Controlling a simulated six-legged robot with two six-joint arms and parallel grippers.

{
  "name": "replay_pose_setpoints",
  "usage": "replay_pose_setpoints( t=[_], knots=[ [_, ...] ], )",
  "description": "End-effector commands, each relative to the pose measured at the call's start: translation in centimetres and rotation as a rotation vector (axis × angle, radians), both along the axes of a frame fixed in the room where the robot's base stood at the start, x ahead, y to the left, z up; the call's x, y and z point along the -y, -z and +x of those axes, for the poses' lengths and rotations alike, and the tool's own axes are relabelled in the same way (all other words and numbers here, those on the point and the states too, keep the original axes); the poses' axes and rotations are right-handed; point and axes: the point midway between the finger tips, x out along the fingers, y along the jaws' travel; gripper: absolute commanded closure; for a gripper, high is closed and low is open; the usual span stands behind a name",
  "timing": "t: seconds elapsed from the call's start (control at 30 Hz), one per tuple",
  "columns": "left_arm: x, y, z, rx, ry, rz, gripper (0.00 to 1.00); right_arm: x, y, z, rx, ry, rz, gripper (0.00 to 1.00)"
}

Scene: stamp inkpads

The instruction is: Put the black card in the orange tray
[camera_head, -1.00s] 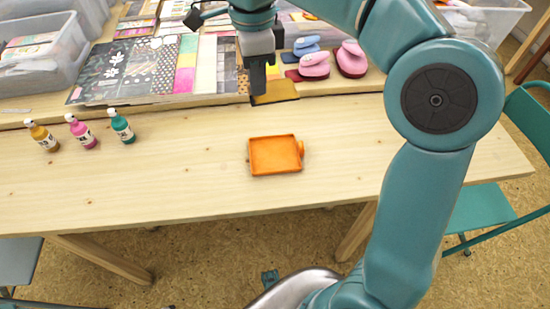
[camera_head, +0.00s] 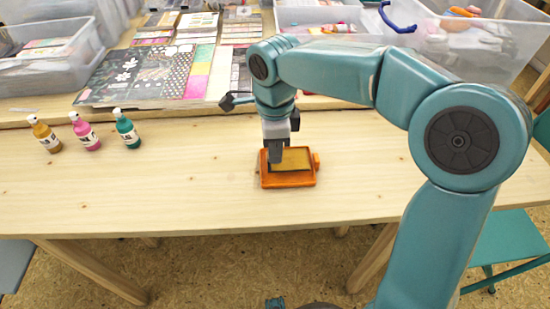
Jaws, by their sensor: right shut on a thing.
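The orange tray (camera_head: 312,180), with a small knob on its right side, sits on the wooden table. My right gripper (camera_head: 275,158) is over the tray, pointing down and shut on a flat mustard-yellow card (camera_head: 295,159) with a dark edge. The card lies within the tray's outline; I cannot tell whether it touches the tray floor. I see no plainly black card; the held card looks yellow on top. The gripper hides the card's left part. My left gripper is not in view.
Three bottles, ochre (camera_head: 45,137), pink (camera_head: 84,133) and green (camera_head: 126,131), stand at the left. Patterned paper sheets (camera_head: 135,78) and clear bins (camera_head: 45,60) are at the back. The table between bottles and tray is clear.

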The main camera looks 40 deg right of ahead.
Motion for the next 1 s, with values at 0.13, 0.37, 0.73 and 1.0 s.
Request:
replay_pose_setpoints(
  t=[0.13, 0.37, 0.73, 1.0],
  knots=[
    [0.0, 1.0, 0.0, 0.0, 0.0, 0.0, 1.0, 0.0, 2.4, 0.0, -0.001, 0.0, 0.0, 1.0],
    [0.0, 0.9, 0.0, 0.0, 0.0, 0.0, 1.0, 0.0, 2.2, 0.0, -0.001, -0.001, -0.001, 1.0],
    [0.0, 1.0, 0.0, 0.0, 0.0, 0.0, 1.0, 0.0, 2.5, 0.0, -0.001, -0.001, 0.0, 0.62],
    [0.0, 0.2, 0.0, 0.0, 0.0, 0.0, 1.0, 0.0, 0.9, 0.1, 0.003, 0.0, 0.001, 0.62]
  ],
)
